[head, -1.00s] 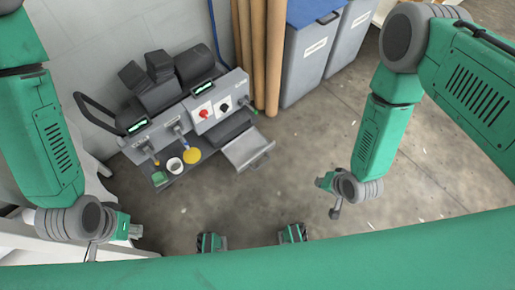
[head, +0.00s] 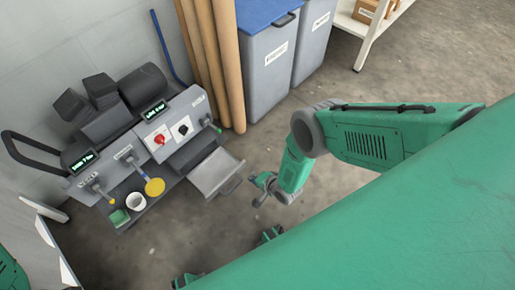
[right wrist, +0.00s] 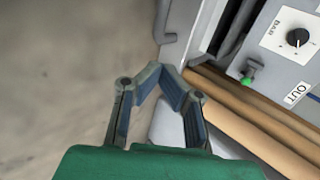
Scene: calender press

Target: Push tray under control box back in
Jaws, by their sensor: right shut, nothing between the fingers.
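The grey tray (head: 217,172) sticks out below the right part of the control box (head: 172,130), with its handle on the outer edge. My right gripper (head: 260,187) is just to the right of the tray, low over the floor side. In the right wrist view the right fingers (right wrist: 168,68) are shut at the tips with nothing between them. The tray's edge and handle (right wrist: 163,38) show just beyond the fingertips; I cannot tell whether they touch.
The press carries a white cup (head: 136,201), a yellow disc (head: 155,187) and a green container (head: 119,217) on its lower shelf. Brown rolls (head: 228,80) and grey bins (head: 268,70) stand behind. The floor (head: 320,85) to the right is clear.

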